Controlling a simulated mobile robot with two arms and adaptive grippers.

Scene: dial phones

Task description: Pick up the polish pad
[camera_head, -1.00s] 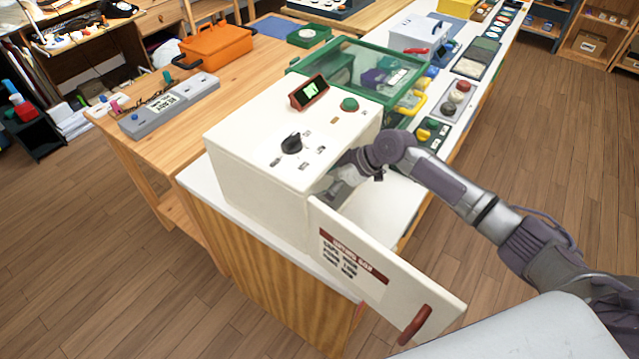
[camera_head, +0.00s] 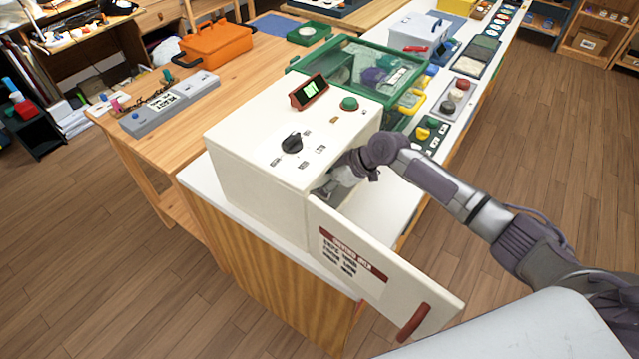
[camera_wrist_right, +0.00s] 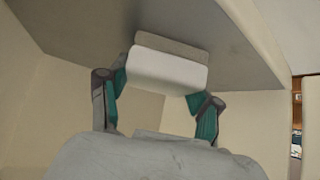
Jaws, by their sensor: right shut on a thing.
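A pale, block-shaped pad (camera_wrist_right: 168,68), which I take to be the polish pad, sits between the teal-edged fingers of my right gripper (camera_wrist_right: 157,86) in the right wrist view. The fingers are shut on its two sides. A greyer layer shows along its far edge. In the head view my right gripper (camera_head: 332,188) reaches into the open front of a white box (camera_head: 255,185), and the box hides the pad there. My left gripper is not in view.
The box's open door (camera_head: 385,275) with a red handle hangs toward me, below my right arm. A dial and small screen are on the box top. Behind stands a green clear-lidded case (camera_head: 335,42). An orange toolbox (camera_head: 215,43) stands on the wooden table. Bare white tabletop lies right of the box.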

